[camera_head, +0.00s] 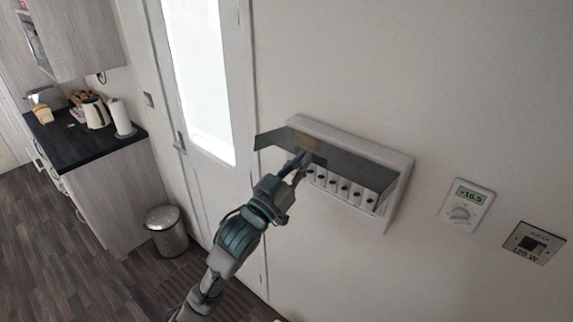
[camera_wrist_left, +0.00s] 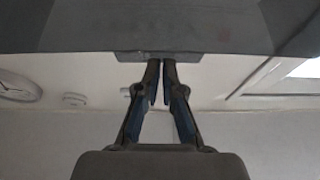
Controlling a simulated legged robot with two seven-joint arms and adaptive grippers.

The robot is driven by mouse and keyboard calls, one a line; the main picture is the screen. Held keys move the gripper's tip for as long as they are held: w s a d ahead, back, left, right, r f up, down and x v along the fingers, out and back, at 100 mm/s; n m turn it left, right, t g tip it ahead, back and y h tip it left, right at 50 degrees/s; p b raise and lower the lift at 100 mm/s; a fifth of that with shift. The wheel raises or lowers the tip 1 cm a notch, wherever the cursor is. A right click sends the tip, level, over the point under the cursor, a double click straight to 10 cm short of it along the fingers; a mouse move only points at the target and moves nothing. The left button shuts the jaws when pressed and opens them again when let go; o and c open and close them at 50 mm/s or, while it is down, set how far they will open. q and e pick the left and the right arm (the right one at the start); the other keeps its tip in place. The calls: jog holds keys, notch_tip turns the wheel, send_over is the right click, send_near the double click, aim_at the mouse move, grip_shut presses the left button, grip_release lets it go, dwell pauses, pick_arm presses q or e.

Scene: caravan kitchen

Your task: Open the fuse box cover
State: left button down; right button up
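The fuse box (camera_head: 338,205) is a white case on the wall, with a row of switches showing below its raised cover. The dark, see-through cover (camera_head: 352,169) stands tilted out from the case, hinged along its top. My left gripper (camera_head: 303,157) is at the underside of the cover, near its left part. In the left wrist view the cover (camera_wrist_left: 200,30) spans the top, and my left gripper's fingertips (camera_wrist_left: 160,62) are close together at its small lip. I see nothing held between them. My right gripper is not in view.
A thermostat (camera_head: 467,205) and a socket plate (camera_head: 534,243) are on the wall to the right. A door (camera_head: 205,90) is to the left of the box. A bin (camera_head: 166,231) and a counter (camera_head: 75,137) stand further left.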

pick_arm(q)
jog(key=shift+s+d+g, duration=0.3)
jog(key=shift+s+d, duration=0.2)
jog(key=shift+d, duration=0.25)
jog(key=shift+w+a+f, duration=0.2)
jog(key=shift+f, duration=0.05)
jog(key=shift+w+a, duration=0.4)
jog(key=shift+a, duration=0.25)
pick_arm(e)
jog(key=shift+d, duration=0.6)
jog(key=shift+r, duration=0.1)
